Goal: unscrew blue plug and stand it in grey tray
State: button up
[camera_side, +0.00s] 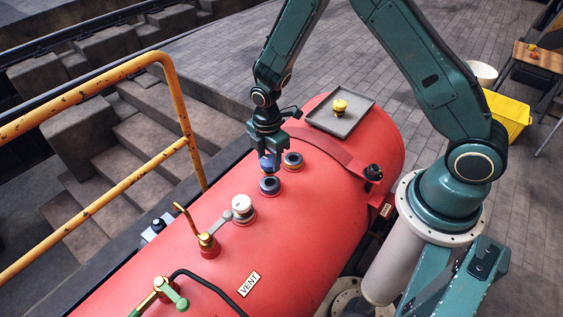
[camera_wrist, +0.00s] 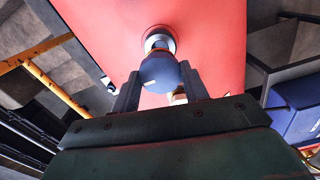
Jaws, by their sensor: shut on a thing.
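My gripper (camera_side: 267,160) points down over the red boiler and is shut on the blue plug (camera_side: 268,163). In the wrist view the plug's rounded blue head (camera_wrist: 161,73) sits between the two fingers. A round port with a dark centre (camera_side: 270,186) lies just below the plug, which appears held above it. The port also shows beyond the plug in the wrist view (camera_wrist: 160,33). The plug's lower end is partly hidden. The grey tray (camera_side: 318,118) lies on top of the boiler, up and right of my gripper, with a yellow plug (camera_side: 340,106) standing in it.
Another port (camera_side: 292,161) is close to the right of my gripper. A white-capped fitting (camera_side: 242,208), a brass valve (camera_side: 207,243) and a green-handled valve (camera_side: 165,290) stand nearer the camera. A yellow railing (camera_side: 175,95) is at left. The tray has bare floor around the yellow plug.

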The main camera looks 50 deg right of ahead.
jog(key=shift+r, duration=0.4)
jog(key=shift+d, duration=0.1)
jog(key=s+d+m, duration=0.2)
jog(key=d+m, duration=0.1)
jog(key=d, duration=1.4)
jog(key=s+d+m, duration=0.2)
jog(key=d+m, duration=0.1)
jog(key=d, duration=1.4)
jog(key=shift+d, duration=0.4)
jog(key=shift+s+f, duration=0.1)
jog(key=shift+f, duration=0.15)
jog(key=shift+f, duration=2.35)
jog(key=shift+f, duration=0.35)
